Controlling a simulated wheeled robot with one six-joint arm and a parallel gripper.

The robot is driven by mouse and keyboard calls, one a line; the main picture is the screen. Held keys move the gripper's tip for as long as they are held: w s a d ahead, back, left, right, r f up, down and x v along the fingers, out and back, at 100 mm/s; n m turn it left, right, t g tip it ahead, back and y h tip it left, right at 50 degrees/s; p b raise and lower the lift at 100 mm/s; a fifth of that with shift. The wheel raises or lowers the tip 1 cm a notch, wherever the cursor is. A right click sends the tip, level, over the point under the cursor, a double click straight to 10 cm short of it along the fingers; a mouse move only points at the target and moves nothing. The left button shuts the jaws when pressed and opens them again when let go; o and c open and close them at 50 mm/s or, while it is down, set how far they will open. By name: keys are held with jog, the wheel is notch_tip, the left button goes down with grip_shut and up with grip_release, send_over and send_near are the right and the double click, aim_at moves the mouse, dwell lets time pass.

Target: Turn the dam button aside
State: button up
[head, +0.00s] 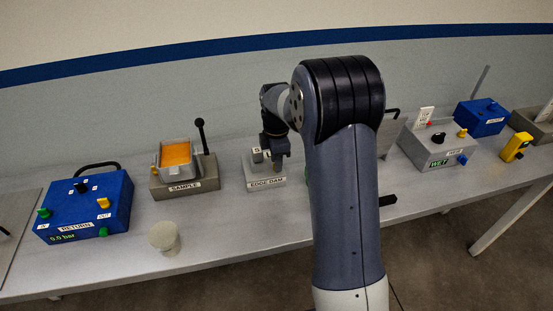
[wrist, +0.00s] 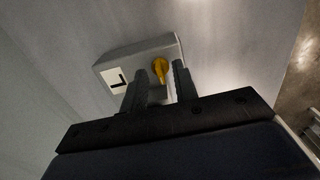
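The grey edge dam box (head: 264,182) stands on the bench left of my arm, its front label reading EDGE DAM. My gripper (head: 275,147) points down over its top and partly hides it. In the wrist view a grey box (wrist: 150,47) carries a white label with a black letter and a yellow knob (wrist: 160,68). My gripper (wrist: 161,76) is open there, one finger on each side of the knob. I cannot tell whether either finger touches it. The knob is hidden in the head view.
The SAMPLE block (head: 184,186) with an orange-filled tray and black lever stands to the left. Further left are a blue RETURN box (head: 85,207) and a pale round pot (head: 164,237). A grey WET box (head: 438,147) and a yellow device (head: 515,147) stand right.

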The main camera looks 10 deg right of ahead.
notch_tip(320, 180, up, 11)
jog(key=shift+b, duration=0.35)
jog(key=shift+f, duration=0.1)
dwell(0.3)
notch_tip(320, 180, down, 11)
jog(key=shift+r+p, duration=0.1)
jog(key=shift+p, duration=0.25)
dwell(0.4)
